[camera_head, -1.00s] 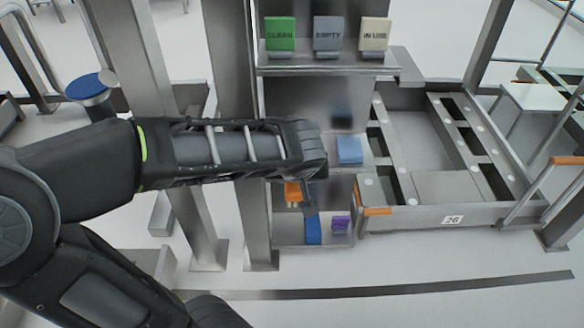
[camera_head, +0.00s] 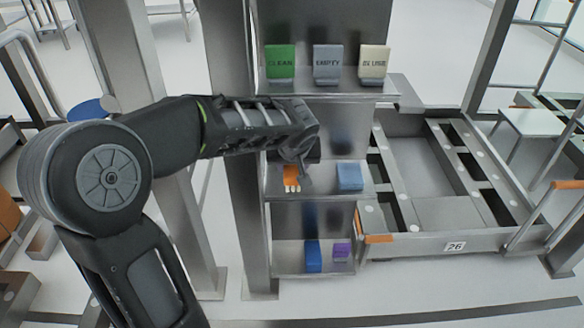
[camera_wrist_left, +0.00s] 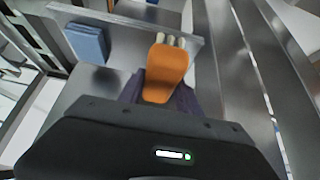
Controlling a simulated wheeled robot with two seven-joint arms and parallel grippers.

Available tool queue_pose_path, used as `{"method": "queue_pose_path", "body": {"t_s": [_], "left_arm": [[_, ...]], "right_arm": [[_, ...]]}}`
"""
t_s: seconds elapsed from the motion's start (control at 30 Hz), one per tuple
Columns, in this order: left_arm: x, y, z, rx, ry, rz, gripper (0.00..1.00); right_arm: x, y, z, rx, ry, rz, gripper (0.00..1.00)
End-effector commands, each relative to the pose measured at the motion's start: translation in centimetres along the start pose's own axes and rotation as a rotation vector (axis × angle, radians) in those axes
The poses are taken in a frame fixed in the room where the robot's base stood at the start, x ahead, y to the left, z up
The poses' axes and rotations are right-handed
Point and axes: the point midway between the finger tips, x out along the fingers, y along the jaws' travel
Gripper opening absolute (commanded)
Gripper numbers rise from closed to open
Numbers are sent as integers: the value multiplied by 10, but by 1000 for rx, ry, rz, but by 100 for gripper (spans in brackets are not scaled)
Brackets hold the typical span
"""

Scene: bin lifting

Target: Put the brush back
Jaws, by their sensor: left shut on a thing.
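The brush (camera_head: 291,178) has an orange body with pale bristles. My left gripper (camera_head: 300,158) is shut on it and holds it at the left part of the middle shelf (camera_head: 318,192), bristles pointing down in the head view. In the left wrist view the brush (camera_wrist_left: 165,72) sticks out from between the dark fingers, its bristles near a metal shelf edge. I cannot tell whether the bristles touch the shelf. The gripper's fingers are partly hidden behind my arm in the head view. My right gripper is not in view.
A light blue block (camera_head: 349,176) sits right of the brush on the middle shelf. A blue item (camera_head: 313,256) and a purple item (camera_head: 342,251) stand on the lower shelf. Green, grey and cream signs (camera_head: 328,64) stand on the top shelf. A metal cart (camera_head: 420,242) is at right.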

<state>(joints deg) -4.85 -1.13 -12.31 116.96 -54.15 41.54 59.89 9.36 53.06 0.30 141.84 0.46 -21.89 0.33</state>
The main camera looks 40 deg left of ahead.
Motion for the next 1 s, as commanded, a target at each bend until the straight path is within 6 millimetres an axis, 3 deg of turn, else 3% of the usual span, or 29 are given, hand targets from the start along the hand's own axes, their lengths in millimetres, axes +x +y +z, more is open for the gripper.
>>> {"method": "queue_pose_path", "body": {"t_s": [0.1,0.27,0.4,0.83,1.0], "left_arm": [[18,0,-26,-2,0,-3,0],[36,0,-54,0,1,-2,0],[51,0,-44,3,-1,0,0],[55,0,-41,1,0,1,0],[77,0,-27,3,-1,-1,0]], "right_arm": [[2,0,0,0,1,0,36],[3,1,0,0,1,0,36],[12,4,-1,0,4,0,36],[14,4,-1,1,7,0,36],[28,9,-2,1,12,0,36]]}}
